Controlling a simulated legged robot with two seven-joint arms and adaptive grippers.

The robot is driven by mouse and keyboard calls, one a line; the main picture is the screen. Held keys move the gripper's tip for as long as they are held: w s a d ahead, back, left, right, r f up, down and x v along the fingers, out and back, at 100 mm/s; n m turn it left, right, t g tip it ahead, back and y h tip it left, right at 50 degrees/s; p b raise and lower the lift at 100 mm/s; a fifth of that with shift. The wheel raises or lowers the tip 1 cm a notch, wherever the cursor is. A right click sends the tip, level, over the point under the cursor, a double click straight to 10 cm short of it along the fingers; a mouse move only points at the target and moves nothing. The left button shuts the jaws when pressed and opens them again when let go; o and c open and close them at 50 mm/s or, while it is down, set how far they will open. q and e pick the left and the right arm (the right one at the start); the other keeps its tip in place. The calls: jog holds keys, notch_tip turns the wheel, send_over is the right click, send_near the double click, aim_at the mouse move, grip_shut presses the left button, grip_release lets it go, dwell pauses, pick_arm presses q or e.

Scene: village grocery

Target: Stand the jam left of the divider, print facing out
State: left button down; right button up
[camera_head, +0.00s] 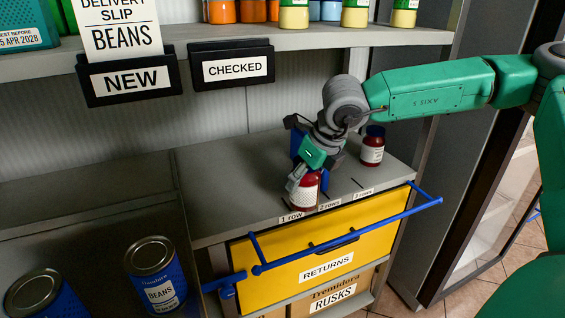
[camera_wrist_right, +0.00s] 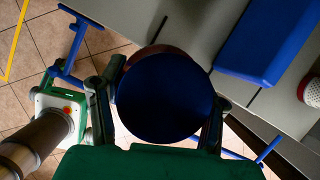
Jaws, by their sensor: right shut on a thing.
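A red jam jar (camera_head: 305,192) with a white label is held upright in my right gripper (camera_head: 304,178) at the front of the grey shelf, above the "1 row" mark. Part of its print faces the head camera. I cannot tell if its base touches the shelf. In the right wrist view its round dark blue lid (camera_wrist_right: 165,95) sits between the two fingers. A blue block, apparently the divider (camera_head: 296,142), stands behind the gripper, partly hidden by it; it also shows in the wrist view (camera_wrist_right: 272,40). My left gripper is out of view.
Another jar (camera_head: 373,147) with a blue lid stands to the right. A yellow "RETURNS" drawer front (camera_head: 285,276) with a blue rail (camera_head: 350,233) is below the shelf edge. Blue "BEANS" cans (camera_head: 155,280) stand lower left. Shelf left of the jar is clear.

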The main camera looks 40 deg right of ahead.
aim_at(315, 198)
jog(key=s, duration=0.4)
jog(key=shift+s+d+r+p, duration=0.1)
jog(key=shift+s+d+p, duration=0.05)
jog(key=shift+s+p, duration=0.2)
jog(key=shift+s, duration=0.25)
jog(key=shift+r+p, duration=0.1)
jog(key=shift+p, duration=0.25)
jog(key=shift+r+p, duration=0.1)
jog(key=shift+p, duration=0.3)
